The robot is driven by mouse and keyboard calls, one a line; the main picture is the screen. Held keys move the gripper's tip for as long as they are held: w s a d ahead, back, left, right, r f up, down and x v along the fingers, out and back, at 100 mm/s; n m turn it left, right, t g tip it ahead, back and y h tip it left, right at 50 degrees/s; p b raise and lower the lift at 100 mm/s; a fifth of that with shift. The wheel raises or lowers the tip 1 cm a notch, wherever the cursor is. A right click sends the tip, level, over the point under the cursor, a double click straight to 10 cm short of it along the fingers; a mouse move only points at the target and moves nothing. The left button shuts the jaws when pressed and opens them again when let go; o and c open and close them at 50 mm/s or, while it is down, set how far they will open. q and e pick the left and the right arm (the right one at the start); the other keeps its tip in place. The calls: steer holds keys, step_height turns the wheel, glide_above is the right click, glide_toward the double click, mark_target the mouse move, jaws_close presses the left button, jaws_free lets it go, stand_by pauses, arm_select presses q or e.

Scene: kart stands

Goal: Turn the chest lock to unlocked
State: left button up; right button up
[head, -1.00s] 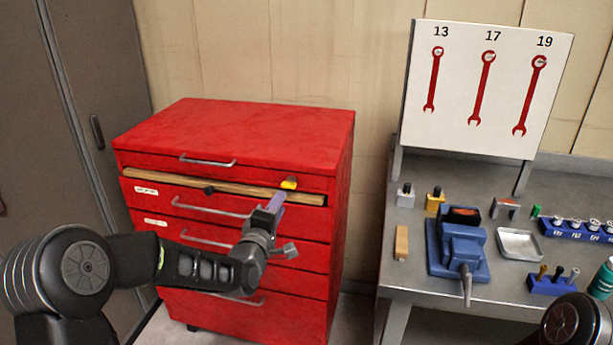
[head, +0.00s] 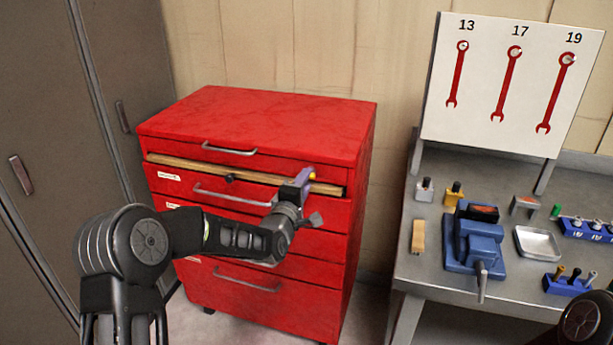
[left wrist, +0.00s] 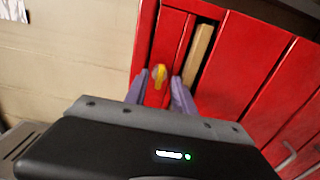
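The red chest (head: 250,125) stands against the wall, with a wooden bar (head: 205,170) across its upper front. The lock has a yellow knob (head: 310,175) at the right of the chest's top front, partly hidden by my left gripper (head: 302,178) in the head view. In the left wrist view the yellow knob (left wrist: 158,75) lies ahead, between the two purple fingers of my left gripper (left wrist: 157,92). The fingers are apart, one on each side of the knob, and do not visibly touch it. My right gripper is out of view; only a piece of my right arm shows.
A grey workbench (head: 430,260) stands right of the chest, with a blue vise (head: 475,240), a metal tray (head: 538,243) and a wrench board (head: 510,85). Grey lockers (head: 60,150) stand at the left. A narrow floor gap separates chest and bench.

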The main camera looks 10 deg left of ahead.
arm_select(q)
steer(key=shift+w, duration=1)
steer(key=shift+c, duration=0.3)
jaws_close()
